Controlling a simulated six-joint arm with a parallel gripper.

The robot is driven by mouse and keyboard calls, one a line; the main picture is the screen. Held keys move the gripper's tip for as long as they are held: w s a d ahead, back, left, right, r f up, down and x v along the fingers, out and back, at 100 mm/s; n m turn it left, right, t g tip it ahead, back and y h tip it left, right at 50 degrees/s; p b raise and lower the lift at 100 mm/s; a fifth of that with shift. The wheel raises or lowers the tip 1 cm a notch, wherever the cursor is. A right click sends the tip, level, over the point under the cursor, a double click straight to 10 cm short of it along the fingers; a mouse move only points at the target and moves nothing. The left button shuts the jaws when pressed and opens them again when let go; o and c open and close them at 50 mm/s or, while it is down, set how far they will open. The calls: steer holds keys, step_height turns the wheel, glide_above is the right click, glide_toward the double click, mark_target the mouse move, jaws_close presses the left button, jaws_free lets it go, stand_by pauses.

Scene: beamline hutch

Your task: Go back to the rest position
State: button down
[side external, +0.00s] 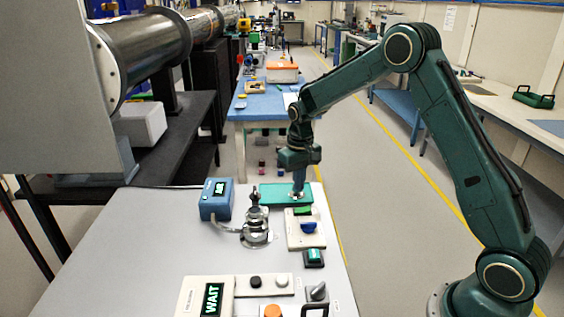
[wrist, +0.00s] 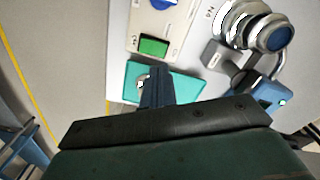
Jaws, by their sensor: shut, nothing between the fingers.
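My gripper (side external: 298,190) points down over the teal tray (side external: 262,194) at the far right part of the grey table in the side view. Its fingers (wrist: 157,88) are shut with nothing between them. In the wrist view the tray (wrist: 190,88) lies below and behind the fingers. A small pale item (wrist: 143,82) shows beside the fingertips, partly hidden; I cannot tell what it is. Whether the fingers touch the tray is not clear.
A metal sample stage (side external: 256,222) and a blue box reading WAIT (side external: 216,200) stand left of my gripper. A panel with a blue knob (side external: 308,228) is nearer the camera. A larger WAIT display (side external: 211,299) stands in front. The aisle floor (side external: 380,230) is clear.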

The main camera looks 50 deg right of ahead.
steer(key=s+a+r+n+t, duration=0.1)
steer(key=s+a+r, duration=0.2)
steer(key=s+r, duration=0.4)
steer(key=s+a+r+t, duration=0.25)
steer(key=s+r, duration=0.25)
steer(key=r, duration=0.5)
steer(key=s+a+r+n+t, duration=0.1)
steer(key=s+a, duration=0.1)
steer(key=s, duration=0.7)
steer(key=s+a+r+n+t, duration=0.1)
steer(key=s, duration=0.9)
steer(key=shift+s+a+r, duration=0.15)
steer(key=shift+s+a, duration=0.1)
steer(key=shift+a, duration=0.15)
